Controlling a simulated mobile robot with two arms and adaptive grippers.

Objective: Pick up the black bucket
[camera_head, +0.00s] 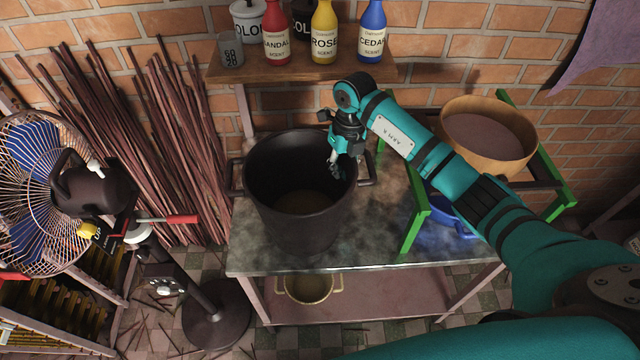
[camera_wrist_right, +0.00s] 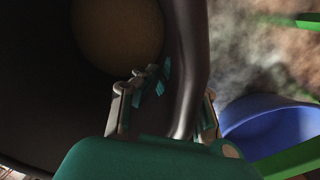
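The black bucket (camera_head: 290,215) is a large, deep pot standing upright on the metal-topped table, with side handles and something brown at its bottom. My right gripper (camera_head: 336,165) points down at the bucket's right rim, near the right handle (camera_head: 367,170). In the right wrist view the bucket's wall (camera_wrist_right: 190,85) passes between the spread fingers of the gripper (camera_wrist_right: 170,105), one inside the bucket and one outside. A gap shows between the inner finger and the wall. My left gripper is not in view.
A wooden bowl (camera_head: 487,138) sits in a green-ended frame (camera_head: 417,218) right of the bucket, with a blue bowl (camera_head: 452,215) below. A shelf (camera_head: 300,70) with bottles (camera_head: 323,35) is behind. Incense sticks (camera_head: 180,130) lean on the wall at left; a fan (camera_head: 35,190) stands there.

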